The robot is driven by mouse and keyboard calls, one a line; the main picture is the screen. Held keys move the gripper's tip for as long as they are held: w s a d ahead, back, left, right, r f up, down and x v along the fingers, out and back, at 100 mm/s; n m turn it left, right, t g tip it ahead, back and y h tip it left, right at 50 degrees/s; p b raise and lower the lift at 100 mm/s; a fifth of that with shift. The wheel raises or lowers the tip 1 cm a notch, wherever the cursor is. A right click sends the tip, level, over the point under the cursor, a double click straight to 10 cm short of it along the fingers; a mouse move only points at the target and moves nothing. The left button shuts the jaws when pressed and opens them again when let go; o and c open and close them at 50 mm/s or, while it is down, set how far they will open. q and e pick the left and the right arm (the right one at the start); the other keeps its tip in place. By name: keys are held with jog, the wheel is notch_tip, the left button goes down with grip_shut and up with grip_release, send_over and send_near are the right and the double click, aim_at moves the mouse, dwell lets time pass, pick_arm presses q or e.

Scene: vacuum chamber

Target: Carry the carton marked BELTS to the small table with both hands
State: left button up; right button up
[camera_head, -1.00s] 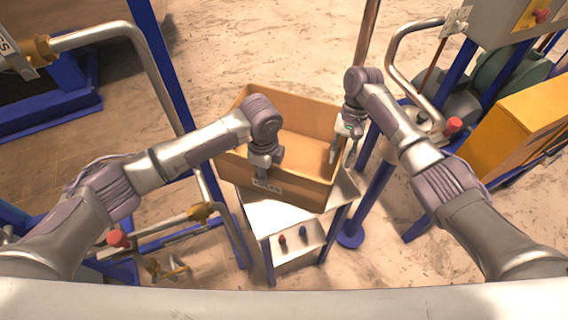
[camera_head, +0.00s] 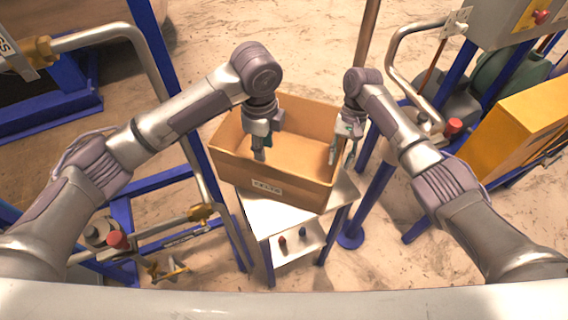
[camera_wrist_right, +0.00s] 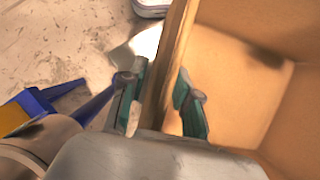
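The brown open-topped carton (camera_head: 300,188) stands on the small table (camera_head: 262,215), with a small label on its near wall, too small to read surely. It also shows in the right wrist view (camera_wrist_right: 235,80). My left gripper (camera_head: 263,148) is over the near left part of the carton, raised from the wall, with nothing between its fingers; it looks open. My right gripper (camera_head: 343,158) is at the carton's right wall. In the right wrist view its fingers (camera_wrist_right: 160,102) stand on either side of that wall, with a slight gap at the outer finger.
Blue frames with metal pipes flank the table on the left. A blue post (camera_head: 372,200) and a yellow cabinet (camera_head: 515,125) stand at right. Floor behind the carton is clear.

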pick_arm(q)
jog(key=shift+r, duration=0.1)
pick_arm(e)
jog(key=v, duration=1.2)
